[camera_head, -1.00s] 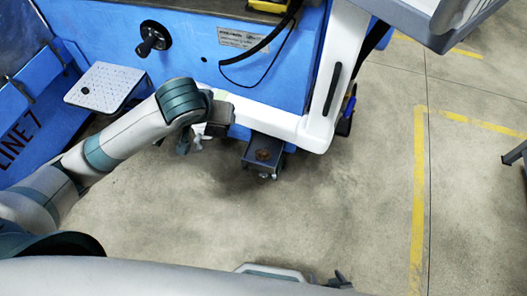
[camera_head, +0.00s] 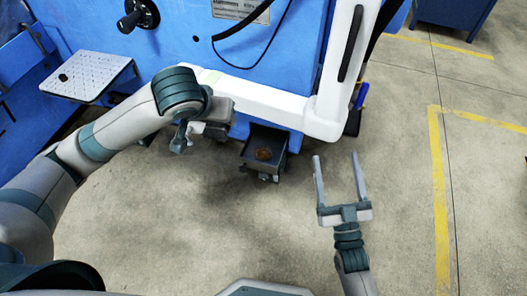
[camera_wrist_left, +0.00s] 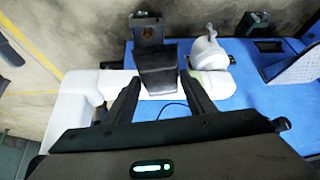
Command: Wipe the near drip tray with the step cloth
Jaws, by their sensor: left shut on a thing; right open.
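The near drip tray (camera_head: 272,138), a dark open box with a brown stain inside, sits low at the machine's foot in the head view. In the left wrist view the tray (camera_wrist_left: 147,19) lies just beyond my left gripper (camera_wrist_left: 161,83). That gripper is shut on a dark grey block-shaped thing (camera_wrist_left: 157,62), which looks like the folded step cloth. In the head view the held thing is mostly hidden by my arm, left of the tray and apart from it. My right gripper (camera_head: 340,185) is open and empty, right of the tray, above the floor.
A white machine frame (camera_head: 265,100) runs above and behind the tray. A perforated step plate (camera_head: 90,75) juts out at the left. A white rounded object (camera_wrist_left: 207,50) stands beside the held thing in the left wrist view. The floor in front is clear.

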